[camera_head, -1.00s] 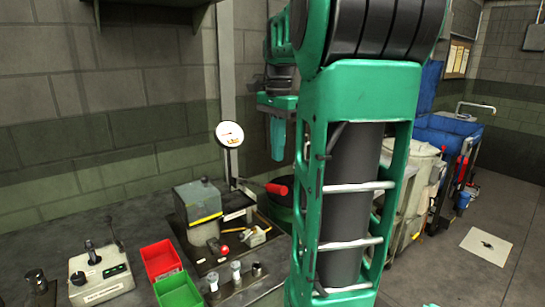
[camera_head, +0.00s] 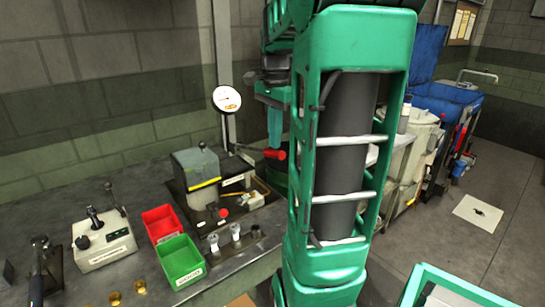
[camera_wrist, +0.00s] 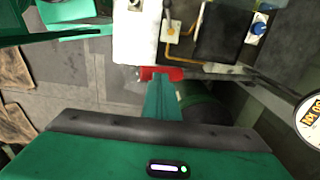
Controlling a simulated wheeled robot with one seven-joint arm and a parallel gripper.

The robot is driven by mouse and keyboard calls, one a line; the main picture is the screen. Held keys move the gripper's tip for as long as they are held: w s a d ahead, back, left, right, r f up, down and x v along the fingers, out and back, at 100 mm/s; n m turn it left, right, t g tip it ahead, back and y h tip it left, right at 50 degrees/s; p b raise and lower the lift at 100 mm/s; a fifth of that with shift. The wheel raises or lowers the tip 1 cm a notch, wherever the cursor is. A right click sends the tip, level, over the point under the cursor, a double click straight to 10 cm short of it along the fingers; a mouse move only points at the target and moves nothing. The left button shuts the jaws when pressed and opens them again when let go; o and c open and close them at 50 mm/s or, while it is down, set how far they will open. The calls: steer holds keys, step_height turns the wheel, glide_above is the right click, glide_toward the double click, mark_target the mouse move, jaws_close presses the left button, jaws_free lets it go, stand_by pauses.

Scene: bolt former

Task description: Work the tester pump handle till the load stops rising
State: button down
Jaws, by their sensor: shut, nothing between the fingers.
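The tester pump handle is a lever with a red grip (camera_head: 275,153), sticking out to the right of the tester (camera_head: 197,168). My gripper (camera_head: 275,146) is shut and empty, pointing down, with its tips just above or touching the red grip. In the wrist view the shut fingers (camera_wrist: 160,85) reach to the red grip (camera_wrist: 161,73) and overlap part of it. Whether they touch cannot be told for sure. The round dial gauge (camera_head: 227,98) stands behind the tester; it also shows at the right of the wrist view (camera_wrist: 311,121). Its reading is too small to read.
Red (camera_head: 162,223) and green (camera_head: 181,260) bins and a grey control box (camera_head: 104,243) with levers stand on the bench (camera_head: 55,195). A wall post (camera_head: 222,45) rises behind the gauge. My arm hides the bench's right end.

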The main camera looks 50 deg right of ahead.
step_height(320, 180, down, 10)
stand_by(1.6)
steer(key=shift+r, duration=5.15)
step_height(320, 180, up, 6)
steer(key=r, duration=0.1)
step_height(320, 180, down, 7)
